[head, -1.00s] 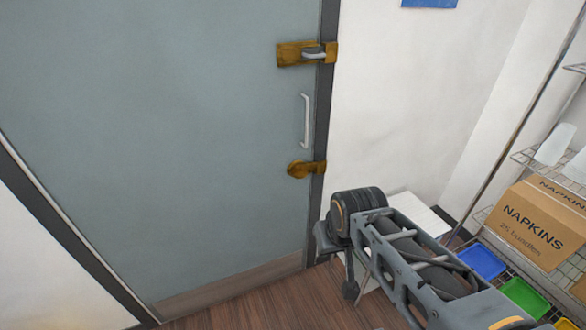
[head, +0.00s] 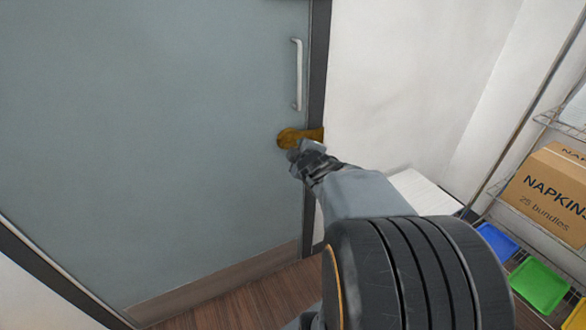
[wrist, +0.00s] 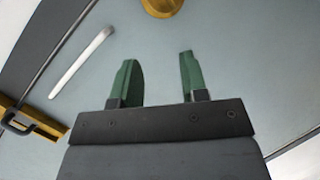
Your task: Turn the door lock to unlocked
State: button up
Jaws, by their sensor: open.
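A brass lock fitting (head: 292,138) with a rounded end sits near the door's right edge, below the white pull handle, in the head view. My gripper (head: 296,152) is just in front of its lower part and hides some of it; I cannot tell if they touch. In the wrist view my gripper (wrist: 158,60) is open, with two green fingers apart and nothing between them. A rounded brass part (wrist: 162,6) shows beyond the fingertips, cut by the top edge. A second brass fitting (wrist: 14,115) with a dark loop (wrist: 38,124) is at the left edge.
The grey-blue door (head: 170,130) fills the left. Its pull handle (head: 298,75) stands above the brass fitting. A wire shelf with a napkins box (head: 548,200), a blue tray (head: 497,240) and a green tray (head: 540,284) is at the right. Bare wall lies between.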

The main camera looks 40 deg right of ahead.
aim_at(294, 144)
jog(key=d+f+n+t+y+b, duration=0.3)
jog(key=d+f+n+t+b, duration=0.2)
jog(key=f+n+b, duration=0.25)
jog(key=shift+n, duration=0.25)
jog(key=w, duration=0.4)
jog(key=w+d, duration=0.1)
jog(key=w, duration=0.7)
jog(key=shift+w+d+b, duration=0.3)
jog(key=shift+w+d, duration=0.05)
jog(key=shift+d, duration=0.05)
jog(key=shift+c, duration=0.2)
grip_shut()
